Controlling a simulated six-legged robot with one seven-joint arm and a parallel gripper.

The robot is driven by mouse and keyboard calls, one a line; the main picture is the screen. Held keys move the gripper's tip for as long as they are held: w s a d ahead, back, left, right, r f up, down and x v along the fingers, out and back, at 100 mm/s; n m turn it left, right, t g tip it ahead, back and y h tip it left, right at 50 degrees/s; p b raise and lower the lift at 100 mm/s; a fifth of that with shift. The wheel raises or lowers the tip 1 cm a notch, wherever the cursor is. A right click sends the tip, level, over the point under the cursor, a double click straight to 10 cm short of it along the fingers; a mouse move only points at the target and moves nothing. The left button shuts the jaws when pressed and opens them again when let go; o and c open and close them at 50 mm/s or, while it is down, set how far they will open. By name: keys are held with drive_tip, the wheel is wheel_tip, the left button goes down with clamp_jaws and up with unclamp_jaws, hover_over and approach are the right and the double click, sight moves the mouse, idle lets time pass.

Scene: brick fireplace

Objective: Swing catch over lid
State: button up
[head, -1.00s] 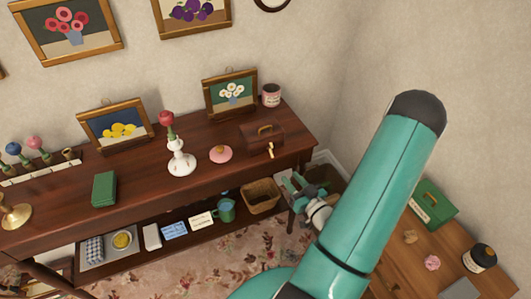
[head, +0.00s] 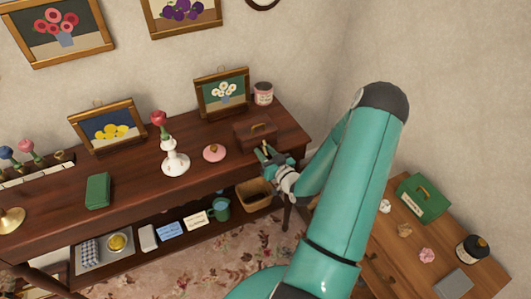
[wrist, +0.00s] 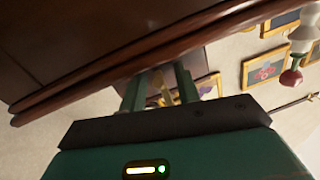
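The small brown wooden box (head: 243,134) with a brass handle on its lid stands on the dark sideboard near the right end. Its lid looks down. The brass catch (head: 264,146) is on the box's front, mostly hidden by my gripper (head: 264,155), which is at the box's front face. In the wrist view my gripper's two green fingers (wrist: 160,90) stand apart, with the brass catch (wrist: 163,88) in the gap between them. Whether either finger touches the catch I cannot tell.
A wooden desk (head: 400,262) stands at right.

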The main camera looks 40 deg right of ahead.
sight(264, 145)
clamp_jaws()
drive_tip(key=shift+r+g, duration=0.15)
drive_tip(key=shift+g, duration=0.15)
drive_tip(key=r+g, duration=0.1)
drive_tip(key=g, duration=0.1)
drive_tip(key=g+y, duration=0.1)
drive_tip(key=shift+a+r+g, duration=0.15)
drive_tip(key=shift+r+g, duration=0.2)
drive_tip(key=shift+g, duration=0.05)
drive_tip(key=shift+w+r+m+g+y, duration=0.1)
drive_tip(key=shift+r+m+g+y, duration=0.15)
drive_tip(key=shift+g, duration=0.6)
drive_tip(key=shift+w+r+m+g+y, duration=0.15)
drive_tip(key=shift+r+g, duration=0.15)
drive_tip(key=shift+g, duration=0.55)
